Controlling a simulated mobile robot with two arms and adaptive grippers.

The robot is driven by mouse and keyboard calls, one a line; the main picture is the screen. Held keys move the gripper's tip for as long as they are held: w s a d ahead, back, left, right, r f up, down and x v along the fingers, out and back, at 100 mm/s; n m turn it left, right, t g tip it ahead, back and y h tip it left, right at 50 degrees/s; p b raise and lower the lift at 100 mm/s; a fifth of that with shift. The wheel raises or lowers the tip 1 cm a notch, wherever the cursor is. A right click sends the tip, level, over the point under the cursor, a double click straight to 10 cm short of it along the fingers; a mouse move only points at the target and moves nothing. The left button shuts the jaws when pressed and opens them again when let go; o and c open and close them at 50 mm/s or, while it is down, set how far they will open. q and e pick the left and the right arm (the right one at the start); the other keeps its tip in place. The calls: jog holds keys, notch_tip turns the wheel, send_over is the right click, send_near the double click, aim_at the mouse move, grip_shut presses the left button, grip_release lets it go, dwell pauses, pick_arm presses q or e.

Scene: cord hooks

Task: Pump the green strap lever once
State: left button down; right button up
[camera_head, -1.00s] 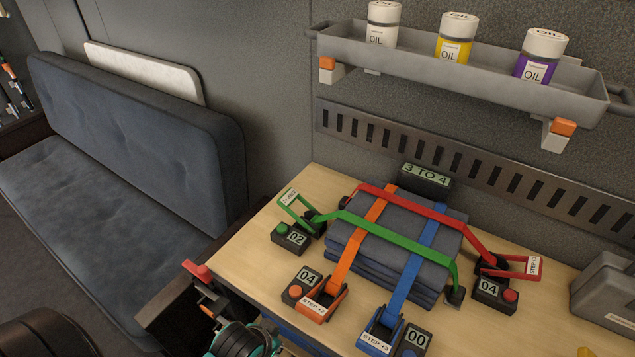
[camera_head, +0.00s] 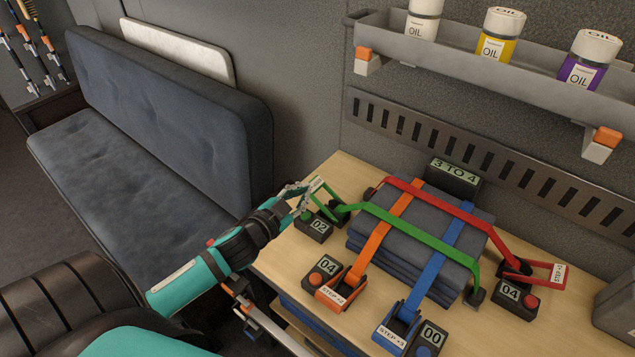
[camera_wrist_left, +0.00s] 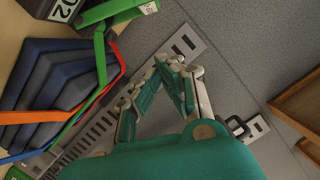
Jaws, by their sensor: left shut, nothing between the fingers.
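The green strap (camera_head: 410,235) runs across a dark folded stack (camera_head: 375,240). Its green lever (camera_head: 327,190) is raised at the strap's left end, beside a box reading 02 (camera_head: 318,227) with a green button. My left gripper (camera_head: 303,192) is shut and empty, right at the lever's left side. In the left wrist view its closed fingers (camera_wrist_left: 172,68) are apart from the green lever (camera_wrist_left: 122,12) in the picture; I cannot tell whether they touch it. My right gripper is not in view.
Orange (camera_head: 378,240), blue (camera_head: 430,270) and red (camera_head: 445,210) straps with levers and counters share the wooden bench (camera_head: 290,265). A display (camera_head: 455,172) reads 3 TO 4. A shelf (camera_head: 480,65) with oil bottles hangs above. A couch (camera_head: 150,150) stands left.

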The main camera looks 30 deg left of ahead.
pick_arm(q)
jog(key=w+a+f+p, duration=0.2)
jog(key=w+f, duration=0.3)
jog(key=w, duration=0.5)
jog(key=shift+a+f, duration=0.15)
jog(key=shift+f, duration=0.2)
